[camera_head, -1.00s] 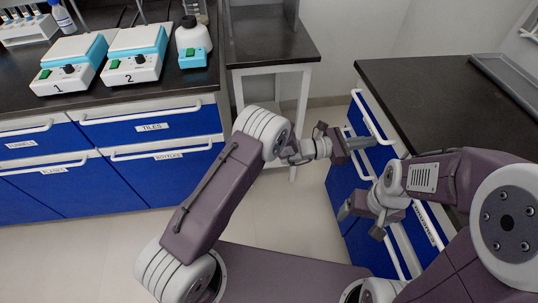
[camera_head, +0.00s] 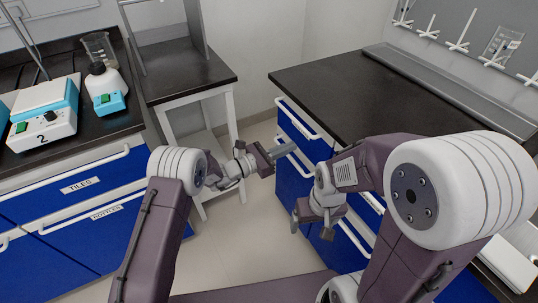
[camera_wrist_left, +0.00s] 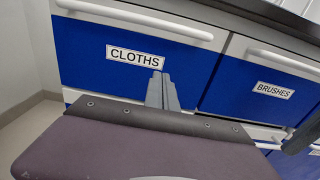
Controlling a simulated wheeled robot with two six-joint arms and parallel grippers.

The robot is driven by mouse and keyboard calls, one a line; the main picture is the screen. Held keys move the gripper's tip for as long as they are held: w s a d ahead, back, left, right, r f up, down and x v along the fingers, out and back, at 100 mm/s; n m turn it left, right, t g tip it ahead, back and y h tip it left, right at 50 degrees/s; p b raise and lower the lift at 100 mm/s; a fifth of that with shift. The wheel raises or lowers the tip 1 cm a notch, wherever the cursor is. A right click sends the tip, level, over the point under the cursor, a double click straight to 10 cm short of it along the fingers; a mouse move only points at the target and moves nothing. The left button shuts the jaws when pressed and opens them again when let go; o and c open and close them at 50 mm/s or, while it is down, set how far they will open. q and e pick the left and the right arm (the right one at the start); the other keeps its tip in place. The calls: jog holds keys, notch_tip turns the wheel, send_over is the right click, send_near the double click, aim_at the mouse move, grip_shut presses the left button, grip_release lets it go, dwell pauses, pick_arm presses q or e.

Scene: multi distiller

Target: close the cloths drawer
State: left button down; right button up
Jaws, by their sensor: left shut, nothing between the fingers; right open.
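The cloths drawer (camera_wrist_left: 82,48) has a blue front, a white bar handle and a CLOTHS label (camera_wrist_left: 135,56) in the left wrist view. In the head view its handle (camera_head: 297,118) is just under the right bench's top edge. No drawer interior shows; I cannot tell whether the front is fully flush. My left gripper (camera_head: 287,148) is shut and empty, its fingers at the drawer front; in the left wrist view the fingertips (camera_wrist_left: 162,86) are beside the label's lower right. Contact is unclear. My right gripper (camera_head: 312,222) is open and empty, lower, before the bench's fronts.
The brushes drawer (camera_wrist_left: 250,75) is right of the cloths drawer. The dark bench top (camera_head: 350,95) is mostly bare. A left bench carries a scale (camera_head: 45,120) and a bottle (camera_head: 105,85). A small table (camera_head: 185,72) stands between the benches. Pale floor (camera_head: 235,245) is open between them.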

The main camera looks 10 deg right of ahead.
pick_arm(q)
jog(key=p+v, duration=0.1)
jog(key=v, duration=0.7)
jog(key=shift+a, duration=0.3)
pick_arm(e)
jog(key=shift+w+r, duration=0.2)
jog(key=shift+r, duration=0.35)
jog(key=shift+w+r, duration=0.15)
jog(key=shift+r, duration=0.35)
pick_arm(q)
jog(key=shift+w, duration=0.1)
